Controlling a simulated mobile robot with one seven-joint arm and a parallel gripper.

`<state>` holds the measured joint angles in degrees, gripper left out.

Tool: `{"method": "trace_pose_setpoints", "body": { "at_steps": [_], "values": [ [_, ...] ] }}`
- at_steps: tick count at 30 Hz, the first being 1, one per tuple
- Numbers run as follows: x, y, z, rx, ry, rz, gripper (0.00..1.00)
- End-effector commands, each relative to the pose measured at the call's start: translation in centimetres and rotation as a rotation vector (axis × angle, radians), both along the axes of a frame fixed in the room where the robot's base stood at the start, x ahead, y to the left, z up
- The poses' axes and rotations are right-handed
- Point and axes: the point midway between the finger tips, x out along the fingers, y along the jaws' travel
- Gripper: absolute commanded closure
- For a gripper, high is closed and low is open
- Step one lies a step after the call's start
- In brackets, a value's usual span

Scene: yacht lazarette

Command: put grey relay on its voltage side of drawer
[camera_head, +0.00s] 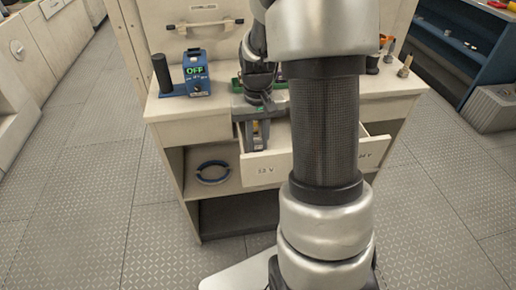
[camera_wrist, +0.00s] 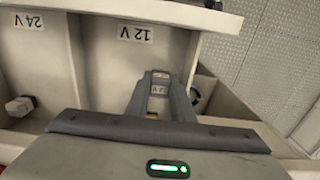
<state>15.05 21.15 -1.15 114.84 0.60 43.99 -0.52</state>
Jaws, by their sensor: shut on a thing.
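The drawer (camera_head: 270,158) is pulled open below the bench top, with a "12 V" label on its left front. In the wrist view its compartments carry upside-down labels, "24 V" (camera_wrist: 27,20) on the left and "12 V" (camera_wrist: 135,34) to its right. My gripper (camera_wrist: 160,88) points down at the 12 V compartment, shut on the grey relay (camera_wrist: 158,89), whose small pale label shows between the fingers. My gripper also shows in the head view (camera_head: 258,138) over the drawer's left part. Whether the relay touches the compartment floor is hidden.
A small white-and-dark block (camera_wrist: 20,106) lies in the 24 V compartment. A blue device reading "OFF" (camera_head: 196,74) and a black cylinder (camera_head: 162,73) stand on the bench top at left. A ring-shaped coil (camera_head: 212,172) lies on the shelf below. My arm hides the drawer's middle.

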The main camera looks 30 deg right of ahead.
Motion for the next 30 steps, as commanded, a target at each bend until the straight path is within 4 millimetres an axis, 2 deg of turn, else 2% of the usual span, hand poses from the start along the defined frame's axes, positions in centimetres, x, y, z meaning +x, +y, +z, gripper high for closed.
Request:
{"method": "trace_pose_setpoints", "body": {
  "at_steps": [1, 3, 15, 16, 17, 26, 30],
  "values": [
    [-0.1, 0.0, -1.4, 0.001, 0.004, 0.000, 1.00],
    [0.0, 0.0, -2.1, 0.001, 0.002, 0.000, 1.00],
    [0.0, 0.0, -2.6, 0.000, 0.000, 0.000, 1.00],
    [0.0, 0.0, -2.6, 0.000, 0.000, 0.000, 0.77],
    [0.0, 0.0, -2.5, 0.000, 0.000, 0.000, 0.72],
    [0.0, 0.0, -2.4, 0.000, 0.000, 0.000, 0.71],
    [0.1, 0.0, -1.3, -0.001, -0.002, 0.000, 0.71]
  ]
}}
